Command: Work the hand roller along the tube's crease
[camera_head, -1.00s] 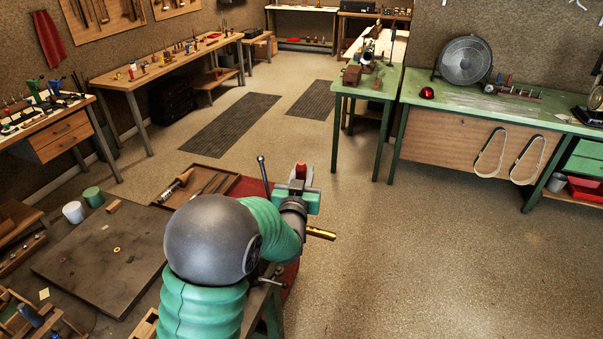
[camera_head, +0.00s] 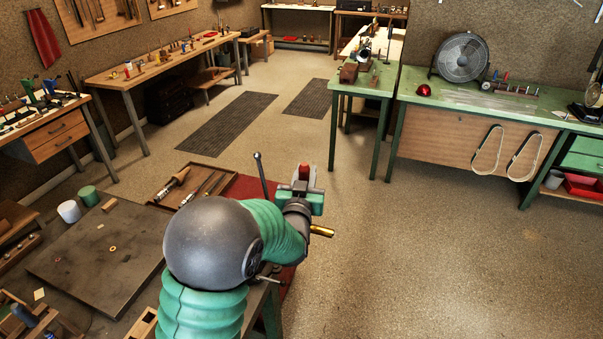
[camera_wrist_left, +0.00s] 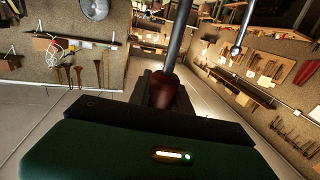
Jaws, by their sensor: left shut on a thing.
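My left gripper (camera_head: 304,184) is over the workbench at the middle of the head view, with its green forearm in front. In the left wrist view the jaws are shut on the hand roller's dark red handle (camera_wrist_left: 162,90). Its metal shank (camera_wrist_left: 177,38) runs up and away from the jaws. A red end of the handle (camera_head: 303,172) shows above the jaws in the head view. The brass tube (camera_head: 321,231) sticks out to the right below my wrist. The rest of the tube, its crease and the roller's working end are hidden. My right gripper is not in view.
An upright ball-ended lever (camera_head: 262,177) stands just left of the gripper. A wooden tool tray (camera_head: 163,199) lies on the bench behind my arm. A dark board (camera_head: 83,255) is at left. A green bench (camera_head: 520,108) stands back right; the floor between is clear.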

